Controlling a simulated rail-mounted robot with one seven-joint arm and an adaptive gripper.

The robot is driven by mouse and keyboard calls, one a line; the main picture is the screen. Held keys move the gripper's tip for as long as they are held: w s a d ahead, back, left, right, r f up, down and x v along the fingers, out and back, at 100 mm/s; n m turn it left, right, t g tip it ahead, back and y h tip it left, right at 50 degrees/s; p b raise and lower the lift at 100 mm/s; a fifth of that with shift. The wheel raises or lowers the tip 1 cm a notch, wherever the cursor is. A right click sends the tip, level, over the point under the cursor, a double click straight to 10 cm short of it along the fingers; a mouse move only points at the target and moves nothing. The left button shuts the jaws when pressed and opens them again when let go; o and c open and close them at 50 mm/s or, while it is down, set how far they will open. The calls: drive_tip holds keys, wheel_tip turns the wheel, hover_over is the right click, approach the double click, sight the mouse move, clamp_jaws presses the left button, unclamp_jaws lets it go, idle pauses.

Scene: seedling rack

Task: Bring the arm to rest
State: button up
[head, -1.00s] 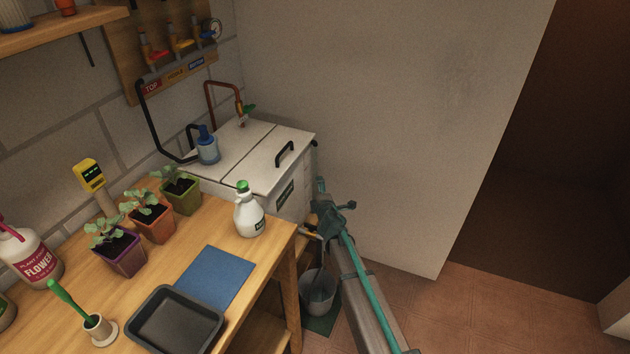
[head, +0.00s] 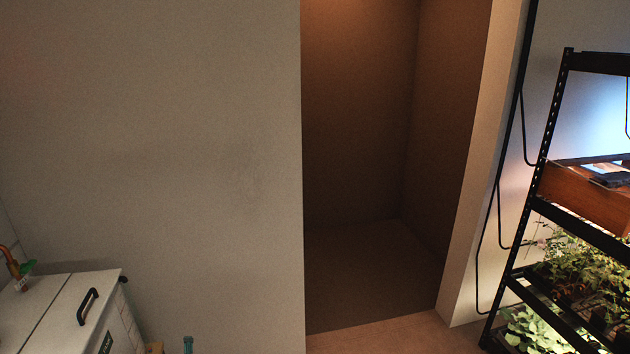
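Only a small teal tip (head: 188,345) of what looks like my arm shows at the bottom edge of the head view, just right of the white chest. The rest of the arm is below the picture. My gripper is not in view, so whether it is open, shut or holding anything is hidden.
A white lidded chest (head: 62,318) with a black handle stands at lower left against a plain wall (head: 160,140). A dark, empty doorway recess (head: 365,130) is in the middle. A black shelf rack (head: 547,150) with lit plants and a wooden box (head: 580,190) stands at right.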

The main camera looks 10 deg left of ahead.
drive_tip(key=s+d+f+m+g+h, duration=0.2)
drive_tip(key=s+d+f+m+h, duration=0.3)
drive_tip(key=d, duration=0.7)
drive_tip(key=s+d+f+m+g+h, duration=0.1)
drive_tip(key=d+f+m+g, duration=0.15)
drive_tip(key=d+f, duration=0.75)
drive_tip(key=s+d+f+m+g+h, duration=0.2)
drive_tip(key=s+d+f+m, duration=0.15)
drive_tip(key=d, duration=1.05)
drive_tip(key=s+d+f+m+g, duration=0.1)
drive_tip(key=s+d+m+g, duration=0.2)
drive_tip(key=s+d, duration=0.5)
drive_tip(key=s+d+f+m+g+p, duration=0.1)
drive_tip(key=s+d+f+m+g, duration=0.1)
drive_tip(key=s+d, duration=0.7)
drive_tip(key=s+d+f+m+g+y+p, duration=0.1)
drive_tip(key=s+d+f+m+g, duration=0.1)
drive_tip(key=s+d+m+g, duration=0.3)
drive_tip(key=s+d, duration=0.4)
drive_tip(key=s, duration=0.2)
drive_tip(key=shift+m, duration=0.3)
